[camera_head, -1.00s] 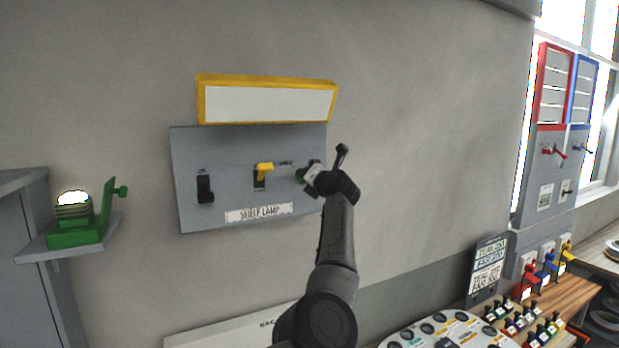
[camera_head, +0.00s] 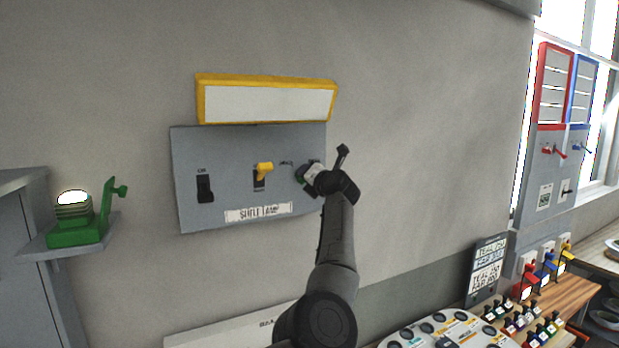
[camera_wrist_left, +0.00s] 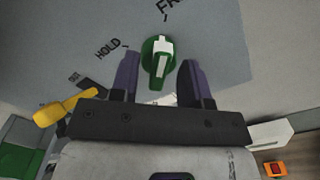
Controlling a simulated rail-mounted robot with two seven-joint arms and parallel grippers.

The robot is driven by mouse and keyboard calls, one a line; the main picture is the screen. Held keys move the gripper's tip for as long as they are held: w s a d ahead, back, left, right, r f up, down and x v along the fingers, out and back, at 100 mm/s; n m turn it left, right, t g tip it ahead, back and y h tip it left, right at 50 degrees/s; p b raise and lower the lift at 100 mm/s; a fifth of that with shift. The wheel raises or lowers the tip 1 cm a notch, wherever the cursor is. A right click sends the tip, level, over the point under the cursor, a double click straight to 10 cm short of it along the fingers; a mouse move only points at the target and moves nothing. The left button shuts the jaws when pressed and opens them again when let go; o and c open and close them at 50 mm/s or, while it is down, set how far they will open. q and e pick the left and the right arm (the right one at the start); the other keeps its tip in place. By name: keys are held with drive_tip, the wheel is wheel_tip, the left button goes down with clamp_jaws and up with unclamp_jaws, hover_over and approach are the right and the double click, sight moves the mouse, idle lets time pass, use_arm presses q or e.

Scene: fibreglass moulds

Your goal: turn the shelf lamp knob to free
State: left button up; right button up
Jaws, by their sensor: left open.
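The shelf lamp knob (camera_wrist_left: 158,62) is green with a white pointer bar. In the left wrist view the bar's wide end faces up, roughly toward the FREE mark (camera_wrist_left: 168,15); the HOLD mark (camera_wrist_left: 112,48) is up and left. My left gripper (camera_wrist_left: 160,80) is open, one dark finger on each side of the knob's lower part, with visible gaps. In the head view the left gripper (camera_head: 312,174) is at the right end of the grey panel (camera_head: 225,155) and partly hides the knob (camera_head: 301,175). My right gripper is not in view.
The panel also has a yellow lever (camera_head: 264,170) and a black switch (camera_head: 205,188). A green lamp device (camera_head: 75,225) stands on a shelf at left.

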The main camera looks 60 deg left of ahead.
use_arm(q)
drive_tip(key=s+d+b, duration=0.1)
drive_tip(key=d+b, duration=0.6)
drive_tip(key=d, duration=0.6)
drive_tip(key=shift+s+d, duration=0.4)
